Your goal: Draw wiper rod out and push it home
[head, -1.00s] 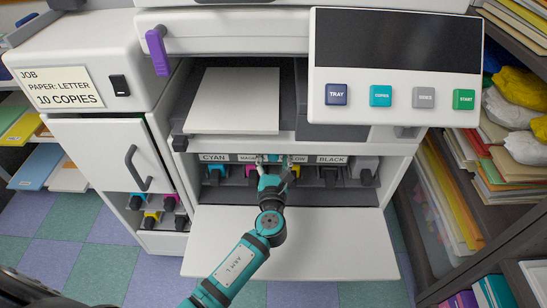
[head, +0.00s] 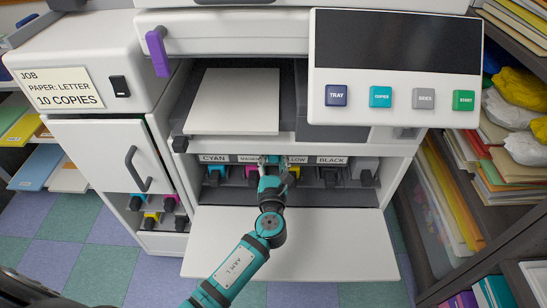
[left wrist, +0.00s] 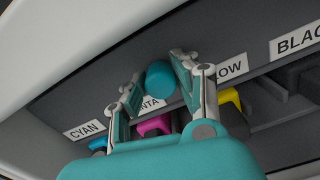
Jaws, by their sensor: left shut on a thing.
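My left gripper (head: 271,160) reaches into the open front of the copier, at the label strip above the toner row. It is shut on the teal round end of the wiper rod (left wrist: 160,77), seen between the two fingertips in the left wrist view. The rod end sits in front of the label strip, between the magenta and yellow labels. The rest of the rod is hidden, and in the head view the gripper covers most of it. My right gripper is in neither view.
The copier's front door (head: 300,245) is folded down below my arm. Toner handles, magenta (left wrist: 155,125) and yellow (left wrist: 230,98) among them, sit just under the gripper. A paper tray (head: 235,100) is above. A shelf unit (head: 455,215) stands at right.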

